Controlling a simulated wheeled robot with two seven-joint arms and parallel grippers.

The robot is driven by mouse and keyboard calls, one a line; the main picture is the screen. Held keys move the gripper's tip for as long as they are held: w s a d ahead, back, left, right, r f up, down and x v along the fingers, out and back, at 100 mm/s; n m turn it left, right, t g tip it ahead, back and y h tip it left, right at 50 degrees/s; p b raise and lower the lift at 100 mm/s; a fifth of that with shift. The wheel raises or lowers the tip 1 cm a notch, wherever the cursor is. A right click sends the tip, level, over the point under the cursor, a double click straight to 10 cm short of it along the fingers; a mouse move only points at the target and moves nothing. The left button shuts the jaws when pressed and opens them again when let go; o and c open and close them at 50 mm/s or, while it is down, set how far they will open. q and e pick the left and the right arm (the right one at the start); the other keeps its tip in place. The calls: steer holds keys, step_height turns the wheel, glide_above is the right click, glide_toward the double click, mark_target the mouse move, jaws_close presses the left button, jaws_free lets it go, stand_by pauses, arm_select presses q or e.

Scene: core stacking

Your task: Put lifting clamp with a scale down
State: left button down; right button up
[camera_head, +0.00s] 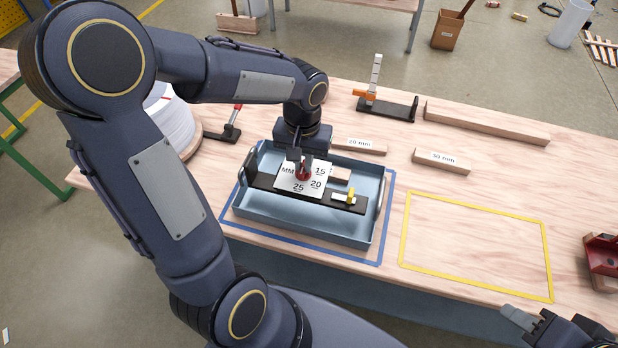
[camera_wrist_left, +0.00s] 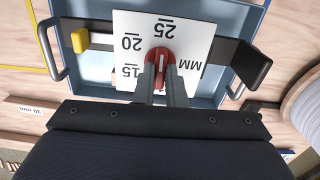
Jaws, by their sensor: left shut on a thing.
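The lifting clamp has a white square scale plate (camera_head: 305,180) marked 15, 20, 25 and MM, with a red knob (camera_wrist_left: 160,62) at its middle. A long black bar (camera_head: 265,183) runs under the plate, with a yellow piece (camera_head: 351,196) near its right end. My left gripper (camera_head: 302,165) comes from above and is shut on the red knob; its fingers also show in the left wrist view (camera_wrist_left: 161,85). The clamp is over the blue tray (camera_head: 300,233); I cannot tell whether it touches it. My right gripper (camera_head: 520,322) is at the lower right, partly cut off, apart from the clamp.
Blue tape (camera_head: 300,249) surrounds the tray. A yellow taped rectangle (camera_head: 475,199) to its right is empty. Wooden blocks (camera_head: 442,161) (camera_head: 358,146), a long beam (camera_head: 485,122) and a black stand (camera_head: 388,105) lie behind. A white spool (camera_head: 170,125) stands left and a red part (camera_head: 602,255) right.

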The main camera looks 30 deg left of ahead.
mark_target(304, 178)
arm_select(q)
steer(key=shift+f, duration=3.1)
steer(key=c, duration=1.9)
jaws_free()
steer(key=shift+f, duration=0.2)
steer(key=shift+c, duration=0.2)
steer(key=o, duration=0.4)
steer(key=shift+r, duration=0.1)
steer(key=shift+o, duration=0.2)
